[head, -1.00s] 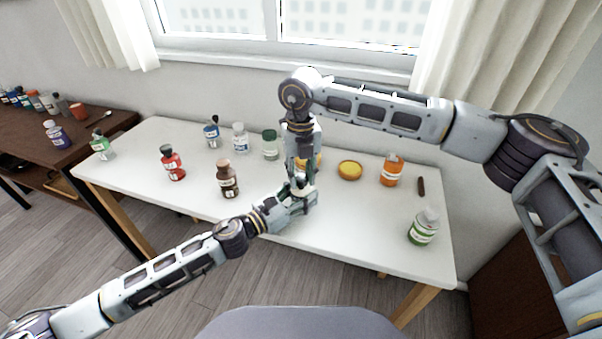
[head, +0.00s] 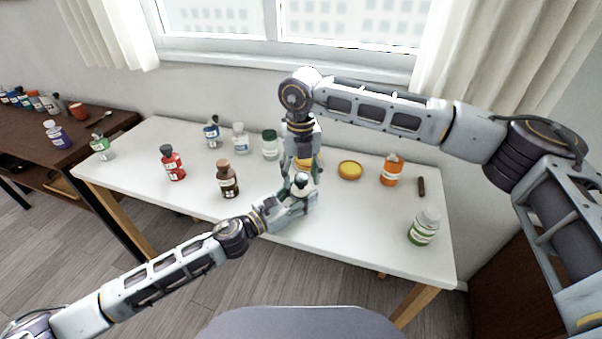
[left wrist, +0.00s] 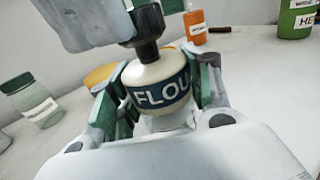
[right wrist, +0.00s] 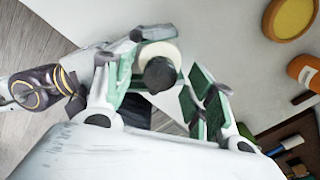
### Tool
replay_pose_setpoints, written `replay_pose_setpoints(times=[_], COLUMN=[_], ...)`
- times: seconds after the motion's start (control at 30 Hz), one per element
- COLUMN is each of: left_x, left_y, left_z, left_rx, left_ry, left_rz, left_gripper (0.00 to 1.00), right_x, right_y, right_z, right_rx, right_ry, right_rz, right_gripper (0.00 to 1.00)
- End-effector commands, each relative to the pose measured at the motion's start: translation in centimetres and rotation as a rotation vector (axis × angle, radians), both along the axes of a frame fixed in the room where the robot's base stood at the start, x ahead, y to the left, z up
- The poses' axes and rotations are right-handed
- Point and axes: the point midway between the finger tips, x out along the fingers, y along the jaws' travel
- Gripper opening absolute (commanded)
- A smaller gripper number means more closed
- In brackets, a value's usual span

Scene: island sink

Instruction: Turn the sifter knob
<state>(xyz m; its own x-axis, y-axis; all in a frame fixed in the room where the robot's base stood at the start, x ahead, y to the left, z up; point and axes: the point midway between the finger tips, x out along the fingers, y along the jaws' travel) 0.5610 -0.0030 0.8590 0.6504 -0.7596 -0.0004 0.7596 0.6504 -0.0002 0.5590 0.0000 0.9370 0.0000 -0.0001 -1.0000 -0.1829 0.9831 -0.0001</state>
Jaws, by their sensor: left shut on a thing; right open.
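The sifter is a cream, rounded container (left wrist: 162,82) with a dark band reading "FLOU" and a dark knob (left wrist: 147,25) on top. My left gripper (head: 297,199) is shut on the sifter's body, with its green-padded fingers on both sides, near the table's front part. My right gripper (head: 302,168) comes down from above and is open. In the right wrist view the knob (right wrist: 160,74) shows between the right gripper's spread fingers (right wrist: 165,85), apart from the right finger; contact on the left side is unclear. In the head view the sifter (head: 303,187) is partly hidden by both grippers.
The front middle is clear.

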Motion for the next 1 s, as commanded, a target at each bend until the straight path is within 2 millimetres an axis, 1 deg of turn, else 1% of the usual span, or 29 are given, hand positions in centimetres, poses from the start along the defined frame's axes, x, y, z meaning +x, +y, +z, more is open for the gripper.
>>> replay_pose_setpoints(times=[0.17, 0.37, 0.47, 0.8, 1.0], left_x=[0.0, 0.0, 0.0, 0.0, 0.0], left_y=[0.0, 0.0, 0.0, 0.0, 0.0], left_z=[0.0, 0.0, 0.0, 0.0, 0.0], left_rx=[0.000, 0.000, 0.000, 0.000, -0.001], left_ry=[0.000, 0.000, 0.000, 0.000, 0.001], left_rz=[0.000, 0.000, 0.000, 0.000, 0.000], left_gripper=[0.23, 0.23, 0.23, 0.23, 0.23], right_x=[0.0, 0.1, 0.1, 0.0, 0.1], right_y=[0.0, 0.0, 0.0, 0.1, 0.0], right_z=[0.2, 1.6, 2.8, 7.8, 10.4], right_rx=[0.000, -0.001, 0.001, 0.000, 0.000], right_ry=[0.000, -0.002, -0.003, -0.002, -0.001], right_rz=[0.000, 0.000, 0.000, 0.000, 0.000], right_gripper=[0.55, 0.55, 0.55, 0.55, 0.55])
